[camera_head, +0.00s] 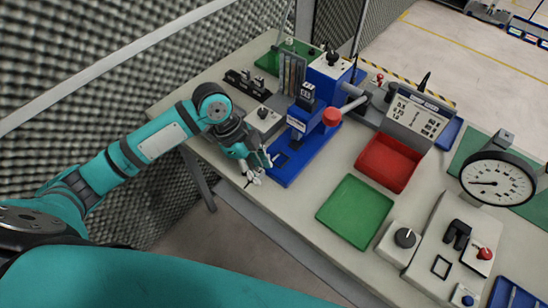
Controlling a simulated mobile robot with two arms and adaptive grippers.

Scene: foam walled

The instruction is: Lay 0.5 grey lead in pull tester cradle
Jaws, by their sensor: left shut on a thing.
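My left gripper (256,170) is at the front left edge of the bench, just left of the blue press. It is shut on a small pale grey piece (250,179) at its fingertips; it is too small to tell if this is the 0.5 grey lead. The pull tester (435,254) stands at the right, with a round dial gauge (497,181), a black fixture (457,234) that may be the cradle, and a red knob (485,253). My left gripper is well apart from it. My right gripper is not in view.
A blue press (299,146) with a red round end stands beside my gripper. A red tray (389,163), a green mat (354,211) and a grey box with a black knob (403,238) lie between it and the tester. A sign board (417,117) stands behind.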

